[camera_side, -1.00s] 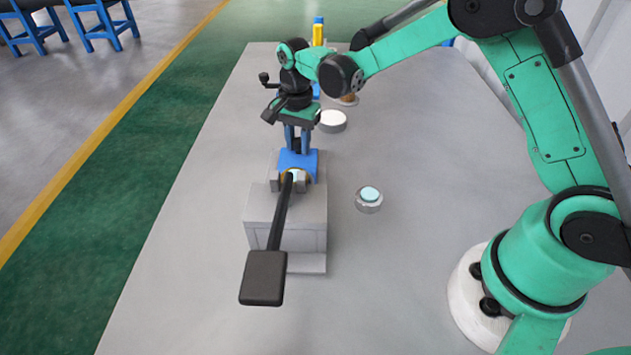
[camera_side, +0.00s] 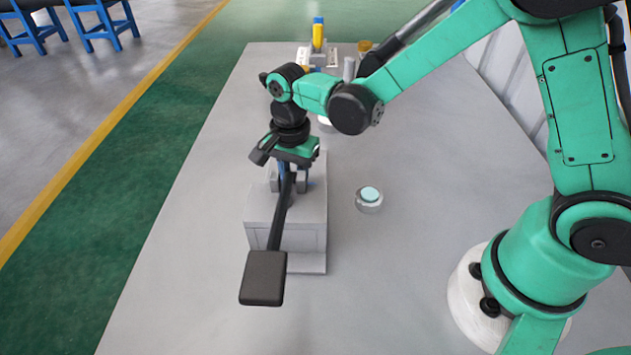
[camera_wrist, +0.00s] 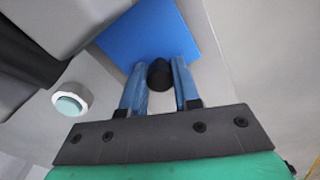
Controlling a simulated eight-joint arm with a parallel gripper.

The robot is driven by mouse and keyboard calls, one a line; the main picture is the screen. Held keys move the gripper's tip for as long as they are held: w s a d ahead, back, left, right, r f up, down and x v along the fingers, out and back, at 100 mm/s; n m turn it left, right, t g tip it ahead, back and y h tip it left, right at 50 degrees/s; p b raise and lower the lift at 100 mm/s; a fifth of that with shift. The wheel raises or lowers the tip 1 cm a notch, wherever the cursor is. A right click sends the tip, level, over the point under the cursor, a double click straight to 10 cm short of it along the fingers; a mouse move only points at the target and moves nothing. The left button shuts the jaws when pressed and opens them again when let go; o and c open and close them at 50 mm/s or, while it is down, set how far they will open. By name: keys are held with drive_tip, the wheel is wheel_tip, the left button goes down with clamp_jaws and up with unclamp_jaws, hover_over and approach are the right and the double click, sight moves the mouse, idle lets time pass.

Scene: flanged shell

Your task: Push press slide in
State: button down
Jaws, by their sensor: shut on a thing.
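The grey press (camera_side: 287,222) stands on the table with its black lever (camera_side: 280,228) sloping towards the camera and ending in a dark square pad (camera_side: 263,278). The blue slide (camera_wrist: 148,35) shows as a flat plate in the wrist view, with a dark knob (camera_wrist: 160,74) standing up from it. My gripper (camera_wrist: 158,68) has its two blue fingers shut on this knob. In the side view my gripper (camera_side: 284,182) is low behind the lever, at the press's back end. The slide is hidden there, and no shell can be made out.
A round silver button with a pale cyan top (camera_side: 369,198) sits right of the press; it also shows in the wrist view (camera_wrist: 69,105). A yellow bottle (camera_side: 318,36) and small items stand at the far end.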

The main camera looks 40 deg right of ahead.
drive_tip(key=shift+s+a, duration=0.35)
drive_tip(key=shift+s, duration=0.1)
drive_tip(key=c, duration=0.6)
unclamp_jaws()
drive_tip(key=shift+c, duration=0.2)
drive_tip(key=shift+w+r, duration=0.1)
drive_tip(key=shift+r, duration=2.75)
